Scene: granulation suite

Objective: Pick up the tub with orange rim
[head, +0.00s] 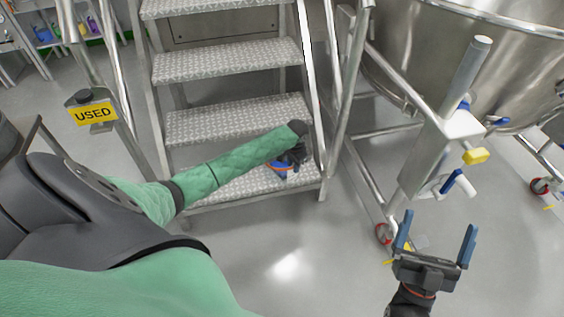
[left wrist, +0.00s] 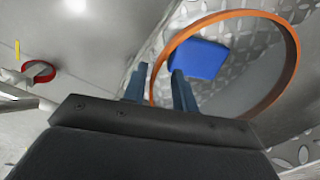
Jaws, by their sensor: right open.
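The tub with the orange rim (head: 281,168) is at the front of the lowest stair step, mostly hidden by my left gripper in the head view. In the left wrist view its orange rim (left wrist: 291,62) is a large ring, with a blue patch (left wrist: 200,60) seen inside it. My left gripper (left wrist: 160,70) is at the rim, one finger outside the ring and one inside. A gap shows between these fingers, and the jaws look partly open. In the head view the left gripper (head: 294,152) is dark and small. My right gripper (head: 435,232) is open and empty above the floor.
Metal stairs (head: 235,119) with patterned treads and side rails surround the tub's place. A steel vessel (head: 450,60) on a wheeled frame stands at the right. A yellow USED sign (head: 93,113) is at the left. The floor (head: 300,240) in front of the stairs is clear.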

